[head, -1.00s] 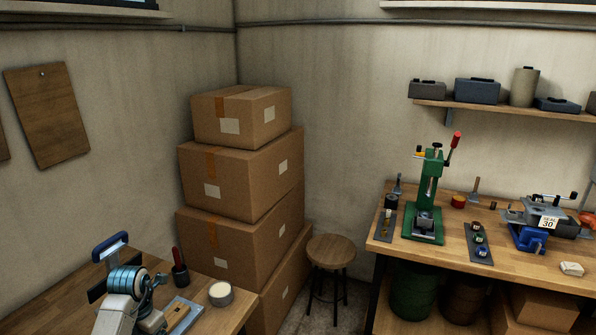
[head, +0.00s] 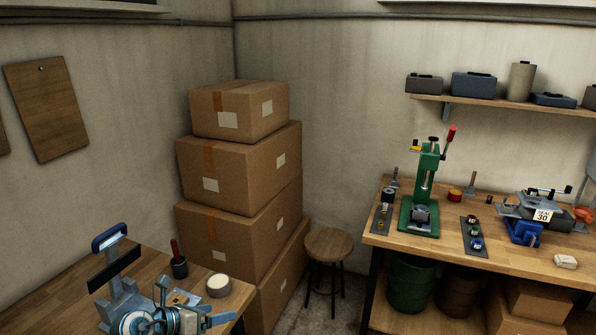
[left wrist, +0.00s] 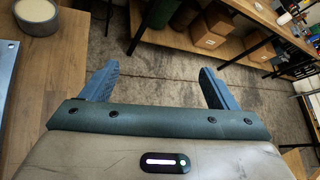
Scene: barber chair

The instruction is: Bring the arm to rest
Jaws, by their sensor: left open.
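My left arm reaches in over the near-left wooden table (head: 60,290), low in the head view. My left gripper (head: 216,320) is by the table's right edge, partly cut off by the picture's bottom. In the left wrist view its two blue-grey fingers (left wrist: 155,82) are spread wide with nothing between them. Past the fingers lie the table edge and the grey floor. My right gripper does not show.
On the near table are a blue-handled stand (head: 112,262), a dark cup with a red-handled tool (head: 179,264) and a round pale tin (head: 219,286). Stacked boxes (head: 240,170), a stool (head: 328,246) and a workbench (head: 400,240) with a green press (head: 426,190) stand beyond.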

